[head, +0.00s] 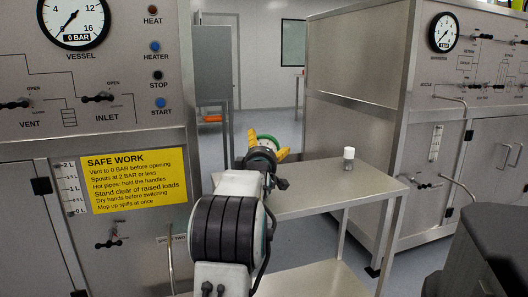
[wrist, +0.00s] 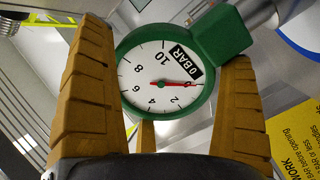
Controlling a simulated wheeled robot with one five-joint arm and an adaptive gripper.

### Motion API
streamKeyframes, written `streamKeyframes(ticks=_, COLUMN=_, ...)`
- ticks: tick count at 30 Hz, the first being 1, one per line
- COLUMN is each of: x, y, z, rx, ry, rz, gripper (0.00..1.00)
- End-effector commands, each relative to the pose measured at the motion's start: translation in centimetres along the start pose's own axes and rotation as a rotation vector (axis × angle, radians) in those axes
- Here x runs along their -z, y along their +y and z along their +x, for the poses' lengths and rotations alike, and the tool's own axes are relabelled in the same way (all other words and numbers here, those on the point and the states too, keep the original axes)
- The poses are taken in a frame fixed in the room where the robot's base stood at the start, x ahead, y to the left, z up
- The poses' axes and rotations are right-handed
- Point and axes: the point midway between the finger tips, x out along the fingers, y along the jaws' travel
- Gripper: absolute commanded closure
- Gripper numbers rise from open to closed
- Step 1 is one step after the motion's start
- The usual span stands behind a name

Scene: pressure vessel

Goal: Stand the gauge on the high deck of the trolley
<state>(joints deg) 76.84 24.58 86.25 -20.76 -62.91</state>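The green gauge (wrist: 165,82) has a white dial marked 0 BAR and a red needle. In the wrist view it sits between the yellow fingers of my gripper (wrist: 180,95), which is shut on it; the dial looks tilted. In the head view the gauge (head: 268,140) shows as a small green rim at my gripper (head: 263,150), held in the air. The high deck (head: 325,186) of the trolley is a bare metal top right of and below my gripper. My arm hides its left part. Whether the gauge is over the deck, I cannot tell.
A small white-capped jar (head: 348,158) stands on the high deck near its back right. The low deck (head: 320,280) is below. A panel with a yellow safe-work sign (head: 133,180) is at left, a steel cabinet (head: 357,75) at right.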

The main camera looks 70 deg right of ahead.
Motion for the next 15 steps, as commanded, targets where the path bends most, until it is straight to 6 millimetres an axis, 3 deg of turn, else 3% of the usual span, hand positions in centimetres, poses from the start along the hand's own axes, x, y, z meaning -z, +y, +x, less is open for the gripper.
streamKeyframes(ticks=11, x=0.18, y=0.34, z=0.0, rx=0.0, ry=0.0, rz=0.0, gripper=0.0)
streamKeyframes(ticks=15, x=0.14, y=0.26, z=-0.97, rx=0.0, ry=0.0, rz=0.0, gripper=0.0)
